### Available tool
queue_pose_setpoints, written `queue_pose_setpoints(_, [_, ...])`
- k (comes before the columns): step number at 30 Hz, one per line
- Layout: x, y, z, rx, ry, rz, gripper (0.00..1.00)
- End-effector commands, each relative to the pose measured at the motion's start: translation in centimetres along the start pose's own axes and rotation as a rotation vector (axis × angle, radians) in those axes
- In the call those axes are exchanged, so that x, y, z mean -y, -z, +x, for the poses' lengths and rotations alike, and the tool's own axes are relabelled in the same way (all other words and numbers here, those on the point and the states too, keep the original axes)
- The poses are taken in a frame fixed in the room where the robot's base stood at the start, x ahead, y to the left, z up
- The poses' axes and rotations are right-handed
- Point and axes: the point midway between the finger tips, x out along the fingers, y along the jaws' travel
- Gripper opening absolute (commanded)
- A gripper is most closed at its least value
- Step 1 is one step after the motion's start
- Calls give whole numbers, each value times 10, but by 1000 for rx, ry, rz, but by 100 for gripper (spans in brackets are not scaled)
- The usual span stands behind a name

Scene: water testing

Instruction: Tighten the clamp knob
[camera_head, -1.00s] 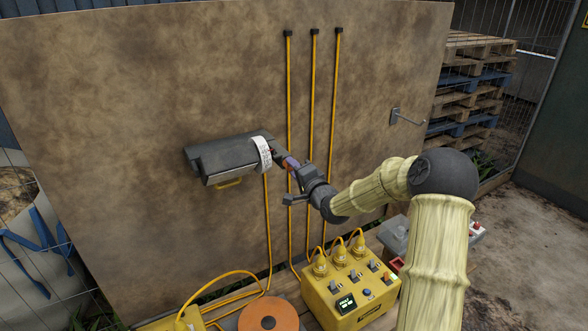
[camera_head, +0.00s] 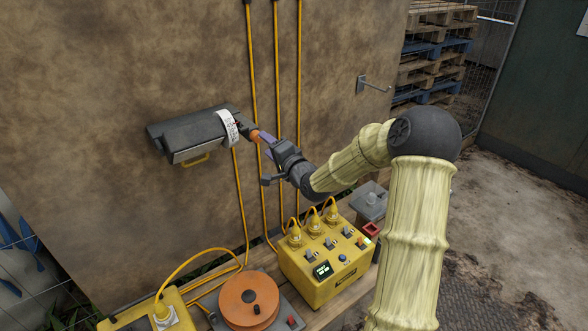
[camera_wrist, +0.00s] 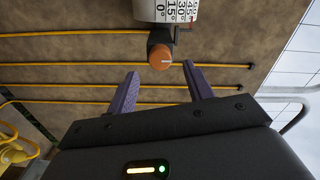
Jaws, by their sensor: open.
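The orange clamp knob (camera_head: 255,136) sits at the right end of a dark grey housing (camera_head: 185,136) on the brown board, beside a white angle scale (camera_head: 229,127). In the wrist view the knob (camera_wrist: 160,57) shows face-on with a pale mark, below the scale (camera_wrist: 165,10) with its degree numbers and a small red pointer. My gripper (camera_head: 268,141) is just right of the knob. Its purple fingers are open in the wrist view (camera_wrist: 160,70), one on each side of the knob's line with gaps. Nothing is held. Whether the tips overlap the knob in depth is unclear.
Yellow cables (camera_head: 277,90) run down the board behind my gripper. A metal hook (camera_head: 374,85) sticks out at upper right. Below are a yellow socket box (camera_head: 325,285), an orange reel (camera_head: 240,300) and a grey unit (camera_head: 368,203).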

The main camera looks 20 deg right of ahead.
Motion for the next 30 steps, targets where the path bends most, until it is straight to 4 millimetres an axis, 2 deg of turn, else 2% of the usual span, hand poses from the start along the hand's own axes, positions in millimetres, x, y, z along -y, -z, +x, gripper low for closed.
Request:
queue_pose_setpoints(1, [-2, 0, -11, -2, -3, -1, 52])
queue_pose_setpoints(9, [-2, 1, -66, -3, -4, -2, 52])
queue_pose_setpoints(18, [-1, 1, -120, -4, -3, -1, 52])
queue_pose_setpoints(23, [-1, 0, -133, -2, -2, 0, 52])
queue_pose_setpoints(30, [-1, 0, -134, -1, -1, 1, 52])
